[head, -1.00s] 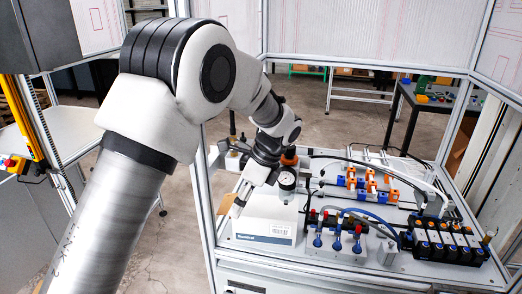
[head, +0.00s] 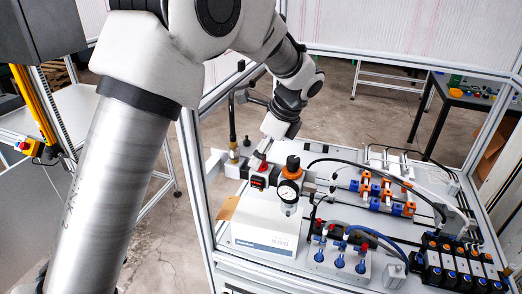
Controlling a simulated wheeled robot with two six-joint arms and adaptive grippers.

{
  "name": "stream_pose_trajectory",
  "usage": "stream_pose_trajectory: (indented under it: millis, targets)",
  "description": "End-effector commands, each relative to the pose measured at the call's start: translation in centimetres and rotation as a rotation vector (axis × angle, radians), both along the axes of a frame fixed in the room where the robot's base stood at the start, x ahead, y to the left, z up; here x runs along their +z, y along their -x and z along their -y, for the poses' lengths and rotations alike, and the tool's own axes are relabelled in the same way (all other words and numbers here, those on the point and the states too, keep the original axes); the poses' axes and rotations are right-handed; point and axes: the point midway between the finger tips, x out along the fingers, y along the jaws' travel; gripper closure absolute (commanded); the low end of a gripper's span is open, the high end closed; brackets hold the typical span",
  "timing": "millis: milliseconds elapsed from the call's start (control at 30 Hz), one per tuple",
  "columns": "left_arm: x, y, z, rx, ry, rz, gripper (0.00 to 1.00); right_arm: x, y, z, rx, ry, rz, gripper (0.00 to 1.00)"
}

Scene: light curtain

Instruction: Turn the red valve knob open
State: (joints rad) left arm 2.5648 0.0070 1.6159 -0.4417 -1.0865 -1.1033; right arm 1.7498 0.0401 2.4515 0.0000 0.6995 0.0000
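A small red part (head: 262,167), which looks like the red valve knob, sits on the pneumatic line at the back left of the bench, partly hidden by my gripper. My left gripper (head: 263,155) points down right at this red part, from above. Its fingers are small and dark here, so I cannot tell whether they are open, shut or touching the knob. A dark block with a red display (head: 258,182) is just below the knob. My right gripper is not in view.
A regulator with an orange cap (head: 293,163) and a round gauge (head: 289,191) stands close right of my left gripper. A white box (head: 262,238) is in front. Blue-topped valves (head: 339,259) and black valve blocks (head: 440,262) fill the right. Frame posts (head: 196,200) stand left.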

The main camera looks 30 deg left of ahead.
Motion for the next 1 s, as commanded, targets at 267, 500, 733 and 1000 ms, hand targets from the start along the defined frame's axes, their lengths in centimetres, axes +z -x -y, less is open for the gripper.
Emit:
stream_pose_trajectory:
  millis: [267, 500, 733, 1000]
  targets:
    - [-1.7, 0.1, -0.6, -0.001, 0.000, -0.001, 0.29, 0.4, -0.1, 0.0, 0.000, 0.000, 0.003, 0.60]
    - [-1.6, 0.1, -0.6, 0.000, 0.000, 0.000, 0.79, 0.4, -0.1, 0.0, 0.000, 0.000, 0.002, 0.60]
    - [-1.7, 0.2, -0.6, 0.000, 0.001, -0.003, 0.89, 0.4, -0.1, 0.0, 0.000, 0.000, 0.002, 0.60]
    - [-1.7, 0.2, -0.6, 0.026, 0.001, -0.003, 0.89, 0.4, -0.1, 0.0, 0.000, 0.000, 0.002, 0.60]
